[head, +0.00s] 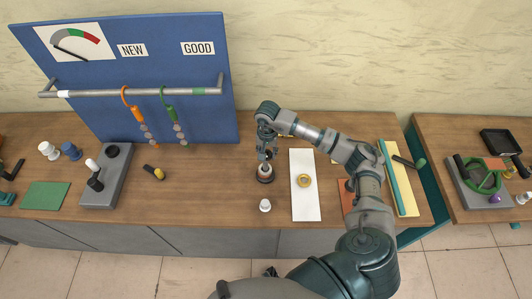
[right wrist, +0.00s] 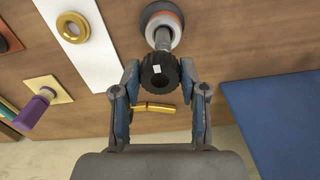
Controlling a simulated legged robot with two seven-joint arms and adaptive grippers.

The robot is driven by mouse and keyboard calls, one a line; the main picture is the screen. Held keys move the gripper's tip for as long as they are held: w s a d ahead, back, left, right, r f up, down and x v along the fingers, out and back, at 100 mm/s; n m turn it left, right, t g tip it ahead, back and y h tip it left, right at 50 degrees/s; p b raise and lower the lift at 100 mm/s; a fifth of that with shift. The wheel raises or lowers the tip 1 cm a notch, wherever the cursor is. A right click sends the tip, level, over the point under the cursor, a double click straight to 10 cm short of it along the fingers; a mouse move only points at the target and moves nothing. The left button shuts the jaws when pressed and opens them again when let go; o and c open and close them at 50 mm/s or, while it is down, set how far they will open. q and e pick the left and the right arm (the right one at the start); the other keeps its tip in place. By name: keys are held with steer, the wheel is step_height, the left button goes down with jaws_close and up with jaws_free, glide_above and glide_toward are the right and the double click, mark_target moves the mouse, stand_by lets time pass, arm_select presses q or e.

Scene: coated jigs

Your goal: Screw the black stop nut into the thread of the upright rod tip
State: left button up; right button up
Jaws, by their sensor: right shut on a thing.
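My right gripper (head: 267,154) points down over the upright rod's round base (head: 265,177). The grey upright rod (right wrist: 163,39) rises from a round base with an orange-red and white ring (right wrist: 153,15). The nut overlaps the rod's tip and hides it, so I cannot tell whether the thread is engaged. My left gripper is not in view.
A white board (head: 305,207) with a gold ring (head: 304,181) lies right of the rod. A small white piece (head: 265,205) stands in front. A brass cylinder (right wrist: 154,108) lies beyond the fingers. A blue panel (head: 150,120) stands at the back left.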

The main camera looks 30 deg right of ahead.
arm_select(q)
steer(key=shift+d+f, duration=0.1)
arm_select(e)
steer(key=shift+d+f, duration=0.1)
steer(key=shift+d, duration=0.1)
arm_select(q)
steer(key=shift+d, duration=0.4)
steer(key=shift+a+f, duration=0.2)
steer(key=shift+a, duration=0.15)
arm_select(e)
steer(key=shift+a, duration=0.6)
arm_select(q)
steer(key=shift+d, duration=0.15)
arm_select(e)
steer(key=shift+d, duration=0.2)
arm_select(q)
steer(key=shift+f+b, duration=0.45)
steer(key=shift+b, duration=0.25)
arm_select(e)
steer(key=shift+a+f, duration=0.15)
steer(key=shift+f, duration=0.35)
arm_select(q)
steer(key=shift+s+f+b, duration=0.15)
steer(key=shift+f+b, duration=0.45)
arm_select(e)
steer(key=shift+f, duration=0.75)
